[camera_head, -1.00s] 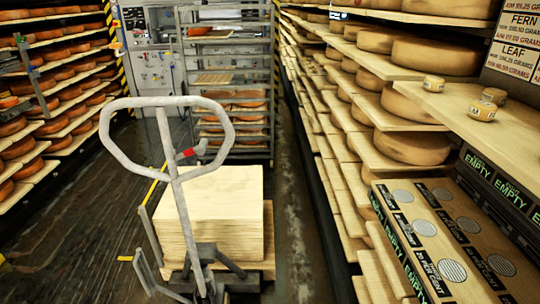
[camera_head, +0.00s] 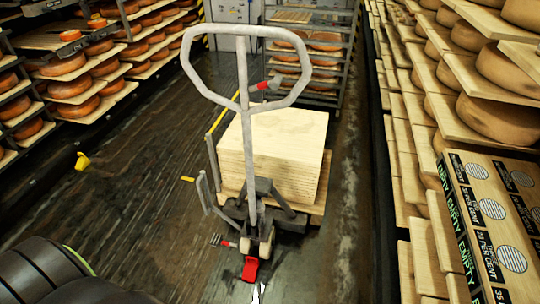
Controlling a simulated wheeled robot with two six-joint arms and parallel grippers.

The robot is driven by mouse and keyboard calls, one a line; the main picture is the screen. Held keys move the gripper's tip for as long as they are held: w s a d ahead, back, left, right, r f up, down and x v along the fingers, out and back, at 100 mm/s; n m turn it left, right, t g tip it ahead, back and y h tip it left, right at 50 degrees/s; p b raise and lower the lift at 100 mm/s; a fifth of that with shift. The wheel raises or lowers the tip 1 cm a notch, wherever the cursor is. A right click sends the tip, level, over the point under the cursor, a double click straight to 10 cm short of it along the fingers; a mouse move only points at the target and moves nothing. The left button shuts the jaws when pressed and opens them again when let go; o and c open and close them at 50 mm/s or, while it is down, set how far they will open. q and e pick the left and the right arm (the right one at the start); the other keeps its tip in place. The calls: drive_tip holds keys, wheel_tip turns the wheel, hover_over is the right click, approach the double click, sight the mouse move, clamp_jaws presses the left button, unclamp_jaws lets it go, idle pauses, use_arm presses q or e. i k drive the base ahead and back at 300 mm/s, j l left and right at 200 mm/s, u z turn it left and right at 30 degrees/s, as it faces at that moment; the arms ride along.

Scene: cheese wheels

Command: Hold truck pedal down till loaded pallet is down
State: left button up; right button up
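The grey pallet truck (camera_head: 250,160) stands in the aisle with its looped handle upright toward me. A red lever (camera_head: 266,85) sits on the handle. A red pedal (camera_head: 250,269) shows low at the truck's near end, close to the floor. A stack of pale boards (camera_head: 275,150) rests on a wooden pallet (camera_head: 316,206) on the truck; whether the pallet touches the floor cannot be told. Dark rounded parts at the lower left look like my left arm. Neither gripper can be made out.
Cheese shelves line the left (camera_head: 75,85) and right (camera_head: 470,90). A box stack marked EMPTY (camera_head: 490,225) stands at the lower right. A yellow object (camera_head: 82,161) lies on the left floor. A metal rack (camera_head: 315,60) stands behind the truck.

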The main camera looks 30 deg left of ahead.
sight(215, 240)
drive_tip(key=u, duration=1.45)
